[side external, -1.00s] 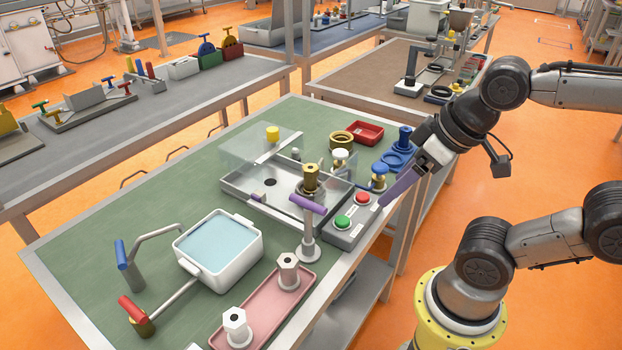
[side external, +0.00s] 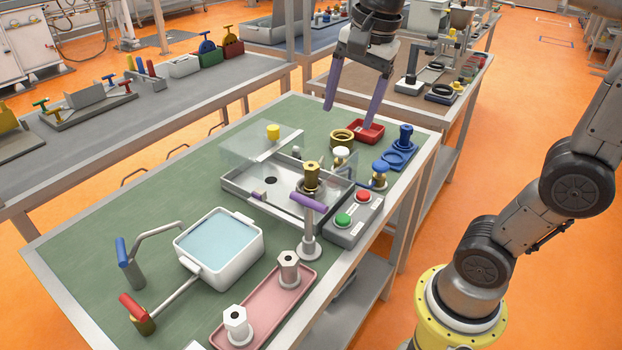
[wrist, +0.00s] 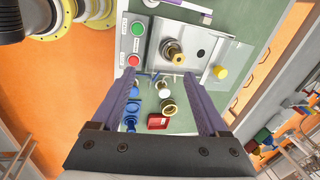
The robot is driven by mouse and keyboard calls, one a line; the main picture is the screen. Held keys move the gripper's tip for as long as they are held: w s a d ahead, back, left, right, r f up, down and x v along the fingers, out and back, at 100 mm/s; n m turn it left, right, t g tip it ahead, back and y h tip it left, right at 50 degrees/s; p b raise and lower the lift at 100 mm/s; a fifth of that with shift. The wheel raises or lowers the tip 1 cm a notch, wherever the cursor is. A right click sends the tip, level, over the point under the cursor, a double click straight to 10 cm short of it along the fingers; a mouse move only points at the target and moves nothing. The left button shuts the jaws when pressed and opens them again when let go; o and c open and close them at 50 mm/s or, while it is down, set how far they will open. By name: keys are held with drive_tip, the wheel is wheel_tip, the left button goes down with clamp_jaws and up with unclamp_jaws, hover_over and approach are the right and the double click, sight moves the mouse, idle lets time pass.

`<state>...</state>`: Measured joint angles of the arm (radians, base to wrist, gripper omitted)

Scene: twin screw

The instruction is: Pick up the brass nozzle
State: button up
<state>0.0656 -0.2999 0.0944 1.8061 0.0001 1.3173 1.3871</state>
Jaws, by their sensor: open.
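The brass nozzle (side external: 311,176) appears to be the upright brass piece standing in a dark collar in the shallow metal tray (side external: 236,190). In the wrist view a brass piece (wrist: 174,49) sits above the gap between the fingertips, on the tray floor. My gripper (side external: 350,118) has two long purple fingers, spread wide and empty. It hangs above the far part of the green table, beyond the nozzle and apart from it. In the wrist view the gripper (wrist: 160,72) frames a white-topped valve (wrist: 162,90) and a brass ring (wrist: 168,107).
A clear lid with a yellow knob (side external: 273,132) lies behind the tray. A button box (side external: 352,209), a purple-handled post (side external: 308,230) and a red bin (side external: 372,131) stand around it. A white water basin (side external: 218,250) and pink tray (side external: 262,306) are nearer.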

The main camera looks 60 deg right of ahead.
drive_tip(key=w+d+f+m+g, duration=0.1)
drive_tip(key=w+d+m, duration=0.15)
drive_tip(key=w, duration=0.35)
drive_tip(key=g, duration=0.2)
hover_over(312, 165)
drive_tip(key=shift+m, duration=0.45)
drive_tip(key=f, duration=1.2)
drive_tip(key=shift+w+d, duration=0.15)
drive_tip(key=shift+w, duration=0.05)
drive_tip(key=shift+s+f, duration=0.15)
drive_tip(key=shift+f, duration=2.8)
clamp_jaws()
